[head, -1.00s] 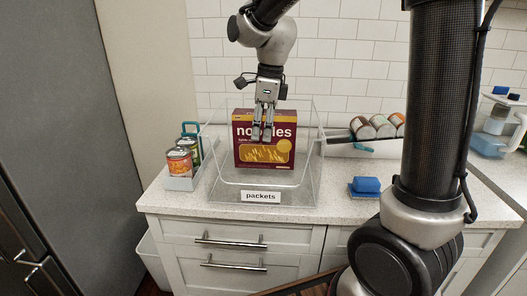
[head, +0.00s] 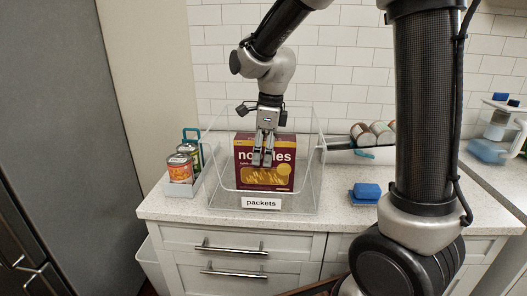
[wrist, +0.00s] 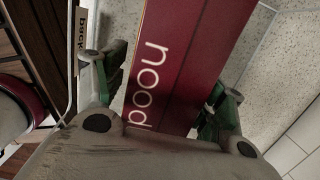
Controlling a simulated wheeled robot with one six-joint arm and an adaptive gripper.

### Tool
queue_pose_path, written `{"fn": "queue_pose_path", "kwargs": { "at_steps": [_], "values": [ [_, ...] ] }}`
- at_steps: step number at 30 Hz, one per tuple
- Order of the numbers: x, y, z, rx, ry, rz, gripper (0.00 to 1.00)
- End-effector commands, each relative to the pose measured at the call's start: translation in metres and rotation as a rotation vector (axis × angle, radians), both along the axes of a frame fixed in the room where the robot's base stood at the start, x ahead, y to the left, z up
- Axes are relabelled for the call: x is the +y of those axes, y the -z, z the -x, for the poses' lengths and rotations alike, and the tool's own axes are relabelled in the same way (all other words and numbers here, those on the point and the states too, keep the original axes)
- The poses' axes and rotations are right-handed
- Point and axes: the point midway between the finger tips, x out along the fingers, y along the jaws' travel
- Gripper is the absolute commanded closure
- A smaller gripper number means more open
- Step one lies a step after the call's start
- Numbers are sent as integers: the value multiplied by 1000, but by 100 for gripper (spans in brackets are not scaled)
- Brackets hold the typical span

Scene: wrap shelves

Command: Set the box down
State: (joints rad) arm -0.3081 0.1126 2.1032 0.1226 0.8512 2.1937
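The box is a maroon noodles box (head: 263,178) with a yellow picture panel. It stands upright inside a clear bin (head: 308,198) with a "packets" label (head: 261,203) on its front. My gripper (head: 263,160) points down over the box, its fingers at the upper part of the printed front. In the wrist view the box (wrist: 185,60) lies between the two fingers (wrist: 165,85), one on each side, and they look closed on it. The box's bottom edge is low, near the bin floor; I cannot tell whether it touches.
Cans (head: 180,168) stand in a small tray left of the bin. More cans (head: 378,132) lie on a rack to the right. A blue sponge (head: 367,190) sits on the counter (head: 335,212) right of the bin.

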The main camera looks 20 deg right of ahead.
Motion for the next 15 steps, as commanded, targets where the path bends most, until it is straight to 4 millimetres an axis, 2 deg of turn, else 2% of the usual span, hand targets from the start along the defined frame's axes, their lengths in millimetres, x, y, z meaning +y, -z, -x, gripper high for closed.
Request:
{"fn": "queue_pose_path", "kwargs": {
  "at_steps": [8,11,15],
  "values": [
    [0,-3,0,0,0,0,30],
    [-1,-15,0,-3,0,-1,30],
    [-4,-44,1,-5,1,-1,30]
  ]
}}
